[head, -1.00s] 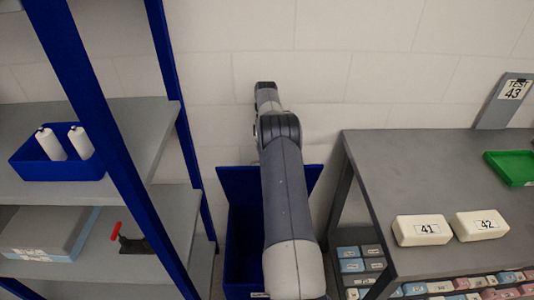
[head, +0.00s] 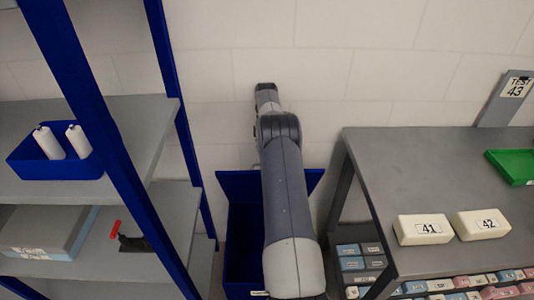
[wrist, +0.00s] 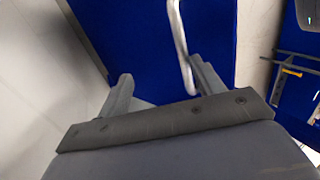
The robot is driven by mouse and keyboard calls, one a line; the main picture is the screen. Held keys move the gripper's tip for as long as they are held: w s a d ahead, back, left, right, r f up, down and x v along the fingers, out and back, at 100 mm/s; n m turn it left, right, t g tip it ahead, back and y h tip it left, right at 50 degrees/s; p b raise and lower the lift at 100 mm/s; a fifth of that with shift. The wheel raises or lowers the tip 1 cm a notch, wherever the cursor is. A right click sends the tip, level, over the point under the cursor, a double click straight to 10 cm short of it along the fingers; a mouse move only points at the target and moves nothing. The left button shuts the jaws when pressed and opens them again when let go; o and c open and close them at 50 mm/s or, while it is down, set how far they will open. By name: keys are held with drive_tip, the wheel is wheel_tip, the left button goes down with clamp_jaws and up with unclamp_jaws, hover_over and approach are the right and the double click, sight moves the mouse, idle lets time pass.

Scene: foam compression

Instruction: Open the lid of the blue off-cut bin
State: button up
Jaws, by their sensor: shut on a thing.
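The blue off-cut bin (head: 243,245) stands on the floor between the shelf rack and the grey table. Its blue lid (head: 236,186) is raised at the back, close to the wall, and the bin's dark inside shows. My arm covers the middle of bin and lid. In the wrist view the lid (wrist: 140,45) fills the middle, with a bent metal handle (wrist: 181,40) on it. My gripper (wrist: 162,88) is at the lid, shut on the handle, which runs beside the right finger. The exact contact is hard to see. The fingertips are hidden in the head view.
The blue-framed rack (head: 92,130) is close on the left, with a blue tray (head: 75,170) of white bottles. The grey table (head: 400,170) on the right holds two labelled blocks (head: 424,229) and a green tray (head: 515,165). The wall is right behind the bin.

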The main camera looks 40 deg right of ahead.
wheel_tip(320, 180, up, 8)
drive_tip(key=shift+p, duration=0.7)
drive_tip(key=c, duration=0.3)
drive_tip(key=shift+r+p, duration=0.9)
drive_tip(key=shift+r, duration=0.05)
drive_tip(key=s+a+r+t+h+b, duration=0.1)
drive_tip(key=s+a+r+t+h, duration=0.1)
drive_tip(key=s+t+h, duration=0.3)
wheel_tip(320, 180, down, 10)
drive_tip(key=w+t+p, duration=0.1)
drive_tip(key=w, duration=0.1)
drive_tip(key=shift+d+f+y+p, duration=0.15)
drive_tip(key=shift+d+y+p, duration=0.15)
drive_tip(key=shift+d+y, duration=0.1)
clamp_jaws()
